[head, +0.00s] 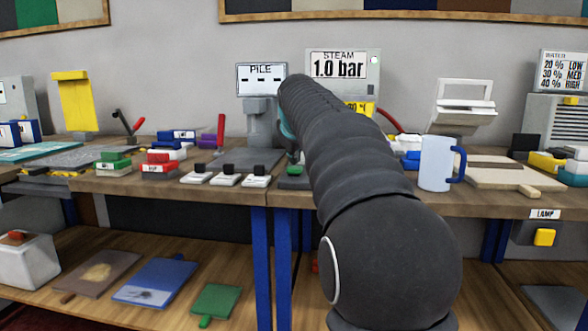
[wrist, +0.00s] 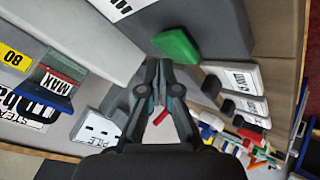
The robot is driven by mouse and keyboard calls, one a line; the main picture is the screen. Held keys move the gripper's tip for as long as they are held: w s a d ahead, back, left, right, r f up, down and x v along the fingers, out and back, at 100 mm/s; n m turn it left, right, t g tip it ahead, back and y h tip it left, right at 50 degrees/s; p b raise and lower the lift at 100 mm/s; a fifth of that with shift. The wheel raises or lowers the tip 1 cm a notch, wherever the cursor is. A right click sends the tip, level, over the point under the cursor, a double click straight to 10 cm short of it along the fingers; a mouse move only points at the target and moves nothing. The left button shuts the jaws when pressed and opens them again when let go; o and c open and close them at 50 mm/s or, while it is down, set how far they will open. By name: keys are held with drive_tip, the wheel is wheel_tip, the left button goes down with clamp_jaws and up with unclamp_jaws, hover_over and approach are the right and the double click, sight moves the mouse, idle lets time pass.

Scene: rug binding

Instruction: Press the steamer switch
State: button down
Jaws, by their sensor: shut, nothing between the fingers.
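The steamer's grey housing carries a display reading "STEAM 1.0 bar" (head: 338,65); my arm covers much of its front in the head view. A green block (wrist: 177,46), which looks like the steamer switch, sits on a dark base in the wrist view. It also shows on the bench beside my arm in the head view (head: 293,182), partly hidden. My gripper (wrist: 159,70) is shut and empty, its fingertips just below the green block in the wrist picture. I cannot tell whether they touch it. In the head view the gripper is mostly hidden behind my arm.
Several white switches with black rockers (head: 226,177) lie left of the green block. A "PILE" display (head: 262,79) stands behind them. A mug (head: 437,163) stands right of my arm. A lamp switch (head: 544,237) hangs under the bench at right.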

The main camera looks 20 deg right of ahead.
sight(294, 168)
drive_tip(key=shift+f+b, duration=0.35)
drive_tip(key=shift+f, duration=0.2)
idle(0.9)
drive_tip(key=shift+r, duration=0.1)
drive_tip(key=shift+r+p, duration=0.9)
drive_tip(key=shift+p, duration=0.15)
drive_tip(key=shift+r, duration=0.1)
wheel_tip(294, 168, up, 2)
drive_tip(key=shift+r+p, duration=0.1)
drive_tip(key=shift+p, duration=1.1)
drive_tip(key=shift+r, duration=1.8)
